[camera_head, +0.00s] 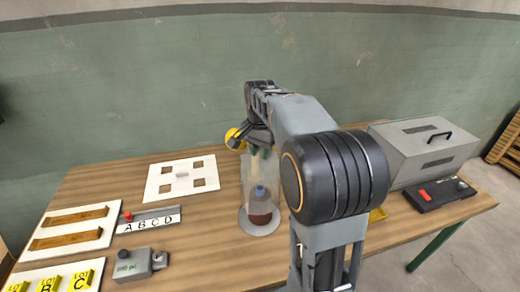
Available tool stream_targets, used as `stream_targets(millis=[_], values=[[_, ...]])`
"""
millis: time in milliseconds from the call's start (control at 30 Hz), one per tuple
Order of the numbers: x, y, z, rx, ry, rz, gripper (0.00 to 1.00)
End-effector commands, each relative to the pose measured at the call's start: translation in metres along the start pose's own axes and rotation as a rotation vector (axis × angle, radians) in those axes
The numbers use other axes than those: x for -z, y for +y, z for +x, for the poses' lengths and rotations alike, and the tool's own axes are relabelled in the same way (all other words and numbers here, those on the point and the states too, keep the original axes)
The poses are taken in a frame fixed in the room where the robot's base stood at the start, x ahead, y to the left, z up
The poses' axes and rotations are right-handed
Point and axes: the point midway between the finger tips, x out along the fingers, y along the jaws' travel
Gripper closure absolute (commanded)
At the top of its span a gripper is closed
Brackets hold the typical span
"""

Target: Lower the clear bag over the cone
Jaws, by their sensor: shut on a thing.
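A clear bag (250,172) hangs below my gripper (261,150), near the middle of the table. My gripper is shut on the bag's upper part; the arm partly hides the fingers. A dark reddish-brown cone (261,210) with a blue-grey top stands upright on a round grey plate (260,229). The pale, see-through bag overlaps the cone's upper part in this view. I cannot tell exactly where the bag's lower edge is, or whether it touches the cone.
A white board with square cutouts (181,190) lies left of the plate. A lettered rail (150,223), a small grey box (134,265) and yellow lot cards (83,280) are farther left. A grey metal case (405,150) and a black device (440,194) are right, behind my arm.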

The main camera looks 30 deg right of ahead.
Motion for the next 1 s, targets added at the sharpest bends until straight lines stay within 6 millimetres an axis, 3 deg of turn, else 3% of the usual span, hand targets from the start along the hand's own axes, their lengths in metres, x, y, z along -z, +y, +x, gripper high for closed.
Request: stream_targets(millis=[467, 1000], values=[[0.000, 0.000, 0.003, 0.000, 0.000, 0.000, 1.00], [0.000, 0.000, 0.030, 0.000, 0.000, 0.000, 1.00]])
